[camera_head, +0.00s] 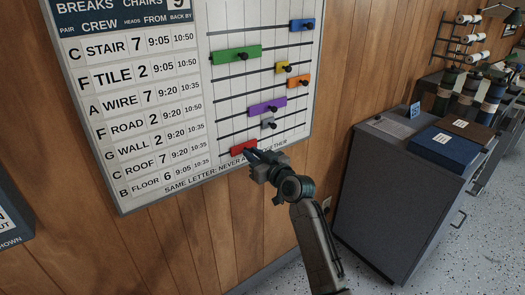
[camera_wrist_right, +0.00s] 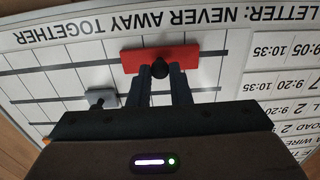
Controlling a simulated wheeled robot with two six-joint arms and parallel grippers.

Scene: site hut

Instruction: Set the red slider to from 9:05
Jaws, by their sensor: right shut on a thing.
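The red slider (camera_head: 240,148) sits on the lowest track of the white wall board (camera_head: 222,165), near the left end of that track. In the wrist view, which shows the board upside down, the red slider (camera_wrist_right: 130,60) has a black knob (camera_wrist_right: 160,68) at its middle. My right gripper (camera_head: 254,154) reaches up to the board, its fingers (camera_wrist_right: 160,82) on either side of the knob and shut on it. In the head view the gripper hides the knob and part of the slider. My left gripper is not in view.
A grey slider (camera_head: 268,124) and a purple slider (camera_head: 268,107) sit on the tracks just above, to the right. Green (camera_head: 232,55), yellow, orange and blue sliders are higher. A grey cabinet (camera_head: 385,185) bearing boxes stands right of the board.

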